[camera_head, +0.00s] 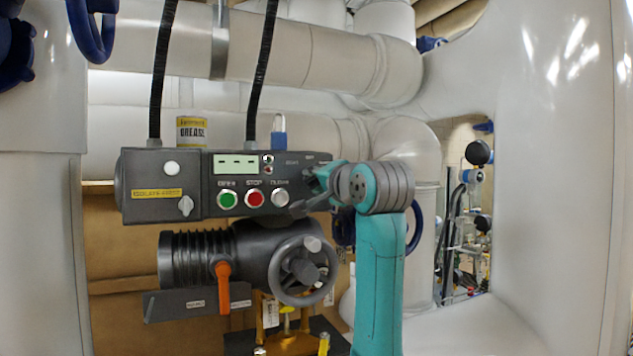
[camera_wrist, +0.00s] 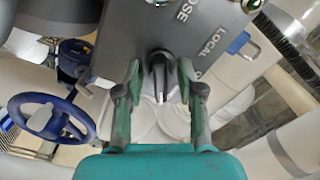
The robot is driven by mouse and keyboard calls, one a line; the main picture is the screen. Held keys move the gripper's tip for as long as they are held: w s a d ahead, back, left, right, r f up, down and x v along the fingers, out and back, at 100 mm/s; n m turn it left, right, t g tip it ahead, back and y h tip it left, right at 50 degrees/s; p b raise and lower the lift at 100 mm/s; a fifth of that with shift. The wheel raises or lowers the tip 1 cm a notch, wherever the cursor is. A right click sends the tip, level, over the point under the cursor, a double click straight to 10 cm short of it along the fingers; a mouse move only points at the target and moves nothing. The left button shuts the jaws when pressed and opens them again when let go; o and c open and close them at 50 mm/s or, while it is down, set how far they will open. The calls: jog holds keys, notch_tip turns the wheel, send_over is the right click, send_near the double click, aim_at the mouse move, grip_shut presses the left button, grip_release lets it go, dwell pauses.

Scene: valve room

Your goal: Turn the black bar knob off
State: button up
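The black bar knob (camera_wrist: 159,72) is on the grey control panel in the wrist view, below the printed word LOCAL. Its bar is roughly upright in that picture. My gripper (camera_wrist: 160,82) is open, with one finger on each side of the knob. A gap shows at the left finger; the right fingertip is close to the bar, and I cannot tell whether it touches. In the head view, my gripper (camera_head: 306,190) is at the right end of the control panel (camera_head: 140,165) and hides the knob there.
The panel carries a green button (camera_head: 228,199), a red button (camera_head: 254,198) and a silver button (camera_head: 280,198). A grey handwheel (camera_head: 325,270) and an orange lever (camera_head: 222,285) are below. Large pipes surround the unit.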

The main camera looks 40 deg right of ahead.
jog(key=shift+w, duration=0.15)
jog(key=shift+c, duration=0.2)
grip_shut()
jog(key=n, duration=0.5)
jog(key=shift+n, duration=0.3)
jog(key=n, duration=0.6)
jog(key=shift+d, duration=0.1)
dwell(0.4)
